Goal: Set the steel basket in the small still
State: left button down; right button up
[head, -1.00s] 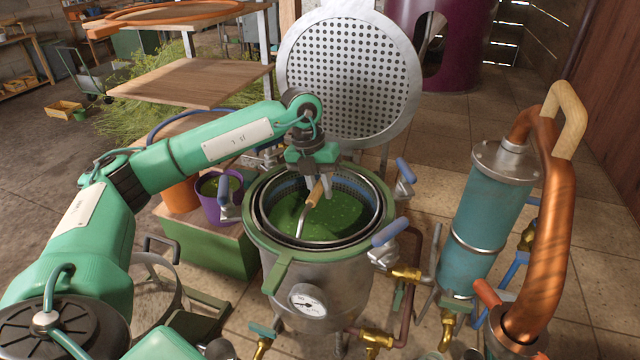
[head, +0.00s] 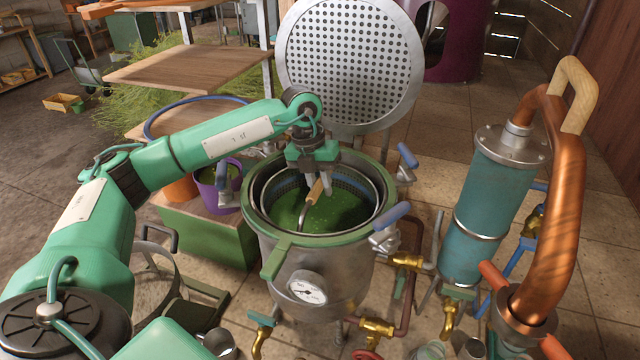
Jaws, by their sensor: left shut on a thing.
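The steel basket (head: 372,207), with a perforated wall and bright green herb matter inside, sits down within the small still (head: 302,258). Its upper rim lies at or a little below the still's green rim; whether it rests on the bottom is hidden. A bent rod handle with a wooden grip (head: 315,192) rises from the basket. My left gripper (head: 326,186) points down over the still's mouth, shut on the basket's handle; the exact contact is small and partly hidden. The still is a steel pot with a dial gauge on its front. My right gripper is not in view.
A round perforated plate (head: 350,65) stands upright behind the still. Blue-handled clamps (head: 390,213) stick out around its rim. A teal condenser (head: 487,205) and copper pipe (head: 560,230) stand at right. A purple bucket (head: 222,190) sits on a green box at left.

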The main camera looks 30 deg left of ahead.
pick_arm(q)
jog(key=shift+f+b, duration=0.35)
jog(key=shift+b, duration=0.05)
dwell(0.5)
jog(key=c, duration=1.2)
grip_release()
jog(key=shift+s+f, duration=0.15)
jog(key=shift+f, duration=0.1)
jog(key=shift+w+d+r+p+v, duration=0.1)
jog(key=shift+d+p+v, duration=0.2)
jog(key=shift+p+v, duration=0.95)
jog(key=shift+w+d+r+p+v, duration=0.1)
jog(key=shift+d+p+v, duration=0.4)
jog(key=shift+v, duration=1.3)
jog(key=shift+w+d+p+v, duration=0.1)
jog(key=shift+d+p+v, duration=0.05)
jog(key=shift+p+v, duration=1.15)
jog(key=shift+r+b, duration=0.2)
jog(key=shift+b, duration=0.1)
jog(key=shift+f, duration=0.1)
